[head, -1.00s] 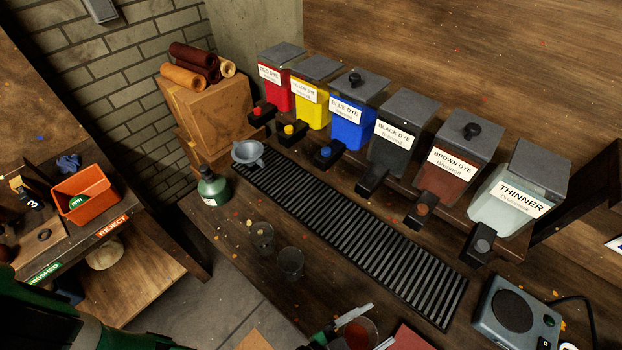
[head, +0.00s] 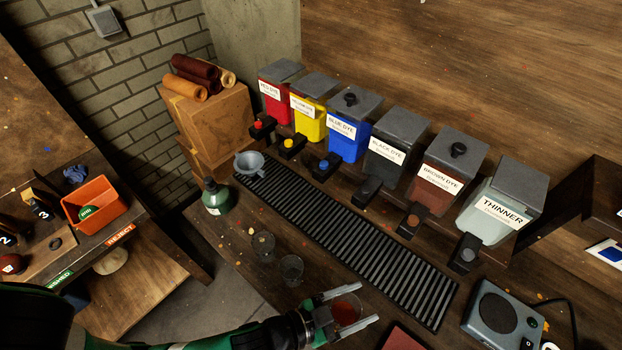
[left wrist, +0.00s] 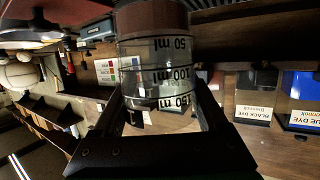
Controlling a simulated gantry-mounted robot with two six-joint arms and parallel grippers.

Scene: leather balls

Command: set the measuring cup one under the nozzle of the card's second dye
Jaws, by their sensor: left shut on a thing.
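My left gripper (head: 358,304) is shut on a clear measuring cup (head: 346,309) with reddish-brown liquid, in front of the drip grate. In the left wrist view the held cup (left wrist: 160,65) shows black 50, 100 and 150 ml marks, upside down, between the fingers. Two empty clear cups (head: 263,244) (head: 291,268) stand on the bench to its left. The dispensers are red dye (head: 270,108), yellow (head: 309,126), blue (head: 347,146), black (head: 383,168), brown (head: 432,193) and thinner (head: 485,223), each with a nozzle over the grate's back side. My right gripper is out of view.
A grey-blue device (head: 500,315) is at right, and a reddish flat item (head: 404,337) lies in front.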

